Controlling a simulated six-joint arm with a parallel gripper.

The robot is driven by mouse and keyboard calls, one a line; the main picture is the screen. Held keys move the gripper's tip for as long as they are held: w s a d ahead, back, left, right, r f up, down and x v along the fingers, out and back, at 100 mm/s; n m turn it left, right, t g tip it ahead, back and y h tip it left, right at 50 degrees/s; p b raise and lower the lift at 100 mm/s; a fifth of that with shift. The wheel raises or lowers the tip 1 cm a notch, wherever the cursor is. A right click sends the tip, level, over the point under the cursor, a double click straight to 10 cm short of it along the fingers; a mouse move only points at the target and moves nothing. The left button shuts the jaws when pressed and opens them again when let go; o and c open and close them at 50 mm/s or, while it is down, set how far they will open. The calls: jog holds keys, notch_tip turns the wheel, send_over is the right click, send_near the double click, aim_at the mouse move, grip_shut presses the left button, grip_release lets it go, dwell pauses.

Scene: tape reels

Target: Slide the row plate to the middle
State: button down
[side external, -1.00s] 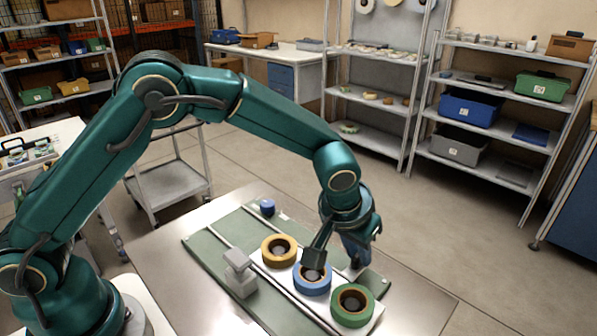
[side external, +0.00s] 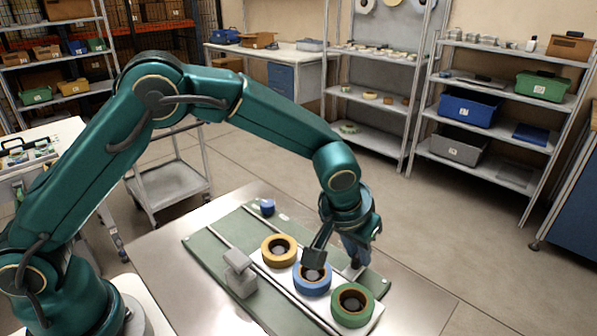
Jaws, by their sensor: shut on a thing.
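The row plate (side external: 291,283) is a narrow white plate lying on a green board (side external: 215,256). It carries a yellow reel (side external: 279,250), a blue reel (side external: 312,287) and a green reel (side external: 352,313) in a row. My gripper (side external: 322,262) points down at the middle of the plate, right over the blue reel. A dark finger covers that reel's far rim. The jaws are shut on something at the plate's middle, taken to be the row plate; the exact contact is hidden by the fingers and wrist.
Thin rails run along the board on both sides of the plate. A grey block (side external: 239,274) stands left of the plate on the near rail. A small blue cylinder (side external: 267,207) stands at the board's far end. The steel table (side external: 170,262) is otherwise clear.

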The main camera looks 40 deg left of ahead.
dwell(0.3)
send_over(327, 244)
jog(key=s, duration=0.2)
jog(key=shift+s, duration=0.1)
jog(key=c, duration=0.8)
grip_release()
jog(key=shift+r, duration=0.15)
jog(key=shift+v, duration=2.45)
